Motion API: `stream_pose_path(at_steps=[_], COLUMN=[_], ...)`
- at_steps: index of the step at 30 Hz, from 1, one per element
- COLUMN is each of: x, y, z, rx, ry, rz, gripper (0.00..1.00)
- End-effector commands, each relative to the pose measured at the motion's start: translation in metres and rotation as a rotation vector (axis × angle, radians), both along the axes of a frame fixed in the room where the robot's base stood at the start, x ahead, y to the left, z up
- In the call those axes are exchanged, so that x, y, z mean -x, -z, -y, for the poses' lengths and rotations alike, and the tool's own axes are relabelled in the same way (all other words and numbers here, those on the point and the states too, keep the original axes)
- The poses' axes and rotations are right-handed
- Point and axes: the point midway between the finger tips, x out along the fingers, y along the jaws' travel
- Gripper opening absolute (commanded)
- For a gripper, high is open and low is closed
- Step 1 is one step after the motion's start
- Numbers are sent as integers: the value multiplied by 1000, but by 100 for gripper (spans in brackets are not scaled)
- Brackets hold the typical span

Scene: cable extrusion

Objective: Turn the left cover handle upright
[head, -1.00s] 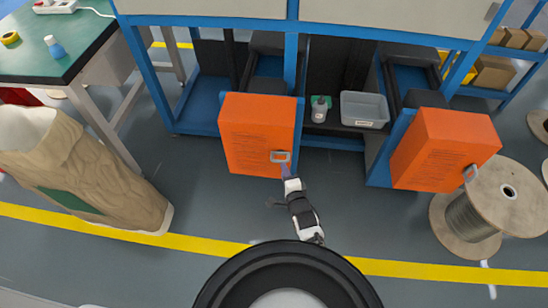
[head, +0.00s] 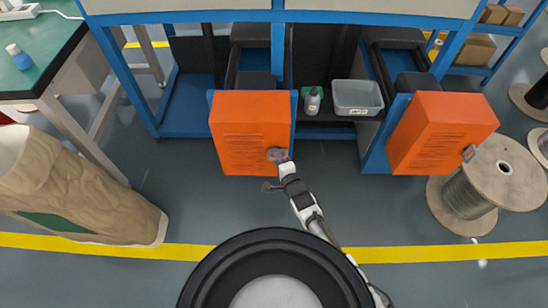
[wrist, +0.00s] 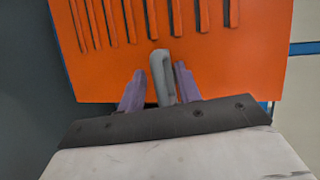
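The left cover (head: 232,135) is an orange slotted box on the blue frame, left of centre in the head view. Its grey handle (wrist: 161,75) is a small loop near the cover's lower right corner. The handle lies along the line of the slots, which run sideways in the head view. My gripper (head: 279,155) is at the handle and partly hides it there. In the wrist view its two purple fingers (wrist: 160,82) are open, one on each side of the handle. A gap shows on the left; the right finger is very close, and I cannot tell if it touches.
The right orange cover (head: 440,130) has its own grey handle (head: 469,153). A grey bin (head: 358,97) and a bottle (head: 312,101) stand on the shelf between the covers. A cable spool (head: 500,170) is at right, a large tan sack (head: 75,195) at left.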

Motion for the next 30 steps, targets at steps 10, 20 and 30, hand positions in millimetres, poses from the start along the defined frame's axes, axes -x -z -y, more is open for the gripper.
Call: stream_pose_path(at_steps=[10, 20, 30], x=[0, 0, 1], y=[0, 2, 2], z=[1, 1, 1], rx=[0, 2, 101], ry=[0, 1, 1], rz=[0, -5, -9], gripper=[26, 0, 0])
